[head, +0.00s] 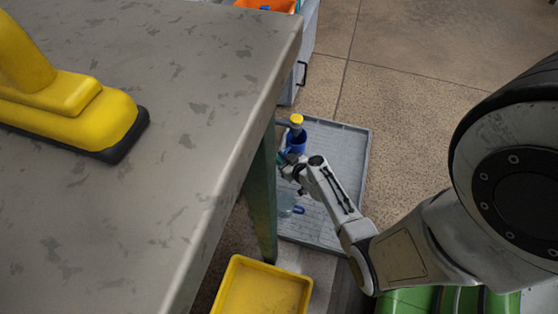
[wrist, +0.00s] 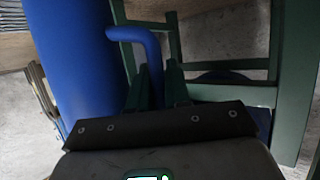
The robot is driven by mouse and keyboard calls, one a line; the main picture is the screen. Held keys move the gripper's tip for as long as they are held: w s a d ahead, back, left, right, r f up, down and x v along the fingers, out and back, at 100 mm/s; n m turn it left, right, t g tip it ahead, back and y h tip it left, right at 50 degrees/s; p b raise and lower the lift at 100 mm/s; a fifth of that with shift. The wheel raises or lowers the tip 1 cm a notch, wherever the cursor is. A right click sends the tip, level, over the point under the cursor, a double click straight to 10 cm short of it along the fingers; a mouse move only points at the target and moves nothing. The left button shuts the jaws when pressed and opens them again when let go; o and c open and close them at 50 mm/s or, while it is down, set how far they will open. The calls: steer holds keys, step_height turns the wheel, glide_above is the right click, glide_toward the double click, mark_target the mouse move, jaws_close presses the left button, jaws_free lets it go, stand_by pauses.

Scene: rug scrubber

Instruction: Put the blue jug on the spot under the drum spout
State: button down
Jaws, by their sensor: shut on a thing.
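The blue jug (head: 299,143) with a yellow cap shows in the head view beyond my gripper, over the grey tray. In the wrist view, the large blue jug body (wrist: 70,60) fills the left side. Its curved blue handle (wrist: 137,36) runs down between the dark green fingers. My gripper (wrist: 157,88) is shut on this handle. In the head view my gripper (head: 288,163) is small and partly merges with the jug. I cannot tell whether the jug's base touches the tray. I cannot make out the drum spout or the spot under it.
The grey ribbed tray (head: 345,150) lies on the floor, with a clear bluish item (head: 288,205) on it. A worktop (head: 120,200) fills the left, with a green leg (head: 262,200). A yellow bin (head: 262,290) stands at the front. Green framework (wrist: 297,80) rises ahead in the wrist view.

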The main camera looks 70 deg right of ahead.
steer(key=shift+w+d+f+b, duration=0.2)
steer(key=shift+f+b, duration=0.4)
steer(key=shift+f, duration=0.3)
steer(key=shift+w+d+f+b, duration=0.1)
steer(key=shift+w+f+b, duration=0.1)
steer(key=shift+f+b, duration=0.5)
steer(key=shift+f, duration=0.35)
steer(key=c, duration=1.1)
jaws_free()
steer(key=shift+r, duration=0.1)
steer(key=shift+r, duration=0.1)
steer(key=shift+s+a+r+p, duration=0.15)
steer(key=shift+s+a+p, duration=0.05)
steer(key=shift+s+p, duration=0.1)
steer(key=p+v, duration=0.2)
steer(key=v, duration=0.9)
steer(key=shift+s+r, duration=0.1)
steer(key=shift+s, duration=0.05)
